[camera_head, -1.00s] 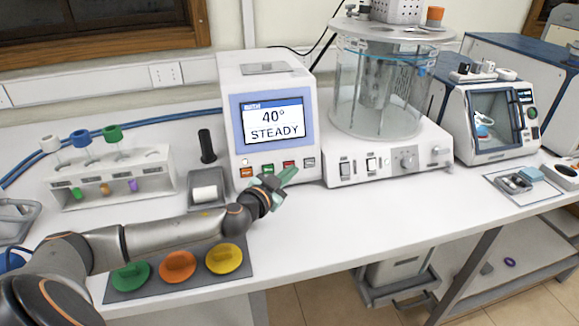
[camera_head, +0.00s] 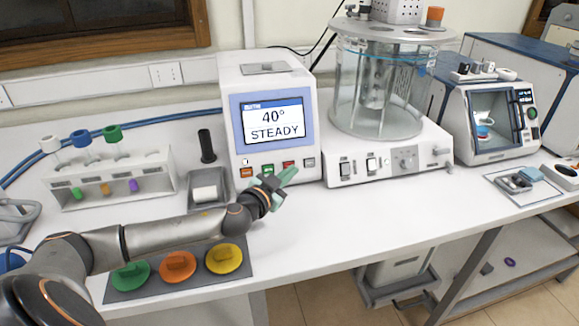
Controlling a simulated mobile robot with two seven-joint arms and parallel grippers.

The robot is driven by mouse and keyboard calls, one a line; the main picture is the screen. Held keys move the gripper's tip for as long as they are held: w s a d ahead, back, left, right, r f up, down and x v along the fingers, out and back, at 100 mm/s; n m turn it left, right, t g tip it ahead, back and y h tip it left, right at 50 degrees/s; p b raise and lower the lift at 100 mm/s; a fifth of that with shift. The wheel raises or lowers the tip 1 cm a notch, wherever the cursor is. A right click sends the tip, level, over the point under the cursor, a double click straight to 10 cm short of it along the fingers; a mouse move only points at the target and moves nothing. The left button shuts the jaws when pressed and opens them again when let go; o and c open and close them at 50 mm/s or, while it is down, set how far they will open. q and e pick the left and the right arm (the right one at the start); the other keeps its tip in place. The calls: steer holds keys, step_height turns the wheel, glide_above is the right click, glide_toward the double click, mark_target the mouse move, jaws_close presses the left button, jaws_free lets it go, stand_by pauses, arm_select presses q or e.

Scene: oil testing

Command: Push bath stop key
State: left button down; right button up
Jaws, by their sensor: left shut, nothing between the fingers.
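The bath control unit (camera_head: 238,110) is a white box with a screen (camera_head: 273,122) reading "40° STEADY". A row of small coloured keys runs along its front below the screen: an orange key (camera_head: 246,173), a green key (camera_head: 267,169), a red key (camera_head: 288,165) and a grey key (camera_head: 309,162). Any labels on the keys are too small to read. My right gripper is out of view.
A glass bath (camera_head: 375,90) on a white base (camera_head: 388,158) stands to the right. A tube rack (camera_head: 110,180) and a small holder (camera_head: 209,188) stand left. A dark mat (camera_head: 205,279) with coloured knobs lies by the front edge. The bench right of the gripper is clear.

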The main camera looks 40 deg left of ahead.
arm_select(q)
steer(key=shift+a+f, duration=0.1)
stand_by(0.3)
steer(key=shift+w+a+f+b, duration=0.1)
steer(key=shift+w+a+b, duration=0.15)
steer(key=shift+b, duration=0.05)
steer(key=shift+w+a+f, duration=0.15)
steer(key=shift+w+a, duration=0.15)
steer(key=shift+a, duration=0.05)
stand_by(0.9)
steer(key=shift+s+d, duration=0.45)
steer(key=shift+d, duration=0.05)
steer(key=shift+s+d+r, duration=0.1)
steer(key=shift+r, duration=0.1)
steer(key=shift+r, duration=0.1)
steer(key=shift+s+d+r+p, duration=0.3)
steer(key=shift+s+d+p, duration=0.1)
steer(key=shift+s+d, duration=0.15)
steer(key=shift+s+d+r+p, duration=0.3)
steer(key=shift+s+d+p, duration=0.15)
steer(key=shift+d, duration=0.2)
steer(key=shift+s+d+r+p, duration=0.3)
steer(key=shift+s+d+p, duration=0.1)
steer(key=shift+s+d, duration=0.15)
